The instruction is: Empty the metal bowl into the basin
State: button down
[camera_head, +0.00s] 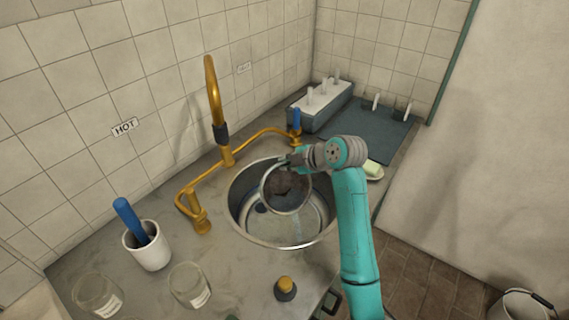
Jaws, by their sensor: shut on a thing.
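The metal bowl (286,207) is above the round sunken basin (297,246). It is tilted strongly, with its open side facing me. Brown-grey matter shows inside the bowl; I cannot tell whether any of it is falling. My gripper (293,160) is at the far upper rim of the bowl and is shut on it. The fingertips are small and partly hidden. The basin's metal floor shows below the bowl, with a darker patch at its left.
A brass tap (217,105) rises behind the basin at left. A white cup (148,248) with a blue handle, glass jars (190,284) and a small yellow-topped bottle (285,288) stand in front. A grey rack (322,105) and soap dish (373,170) are behind. A bucket (518,304) is on the floor.

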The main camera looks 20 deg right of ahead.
jog(key=s+d+n+t+y, duration=0.1)
jog(key=s+n+t+y, duration=0.1)
jog(key=s+t, duration=0.7)
jog(key=shift+s+r+n+y, duration=0.15)
jog(key=shift+s+n+y, duration=0.2)
jog(key=shift+y, duration=0.25)
dwell(1.7)
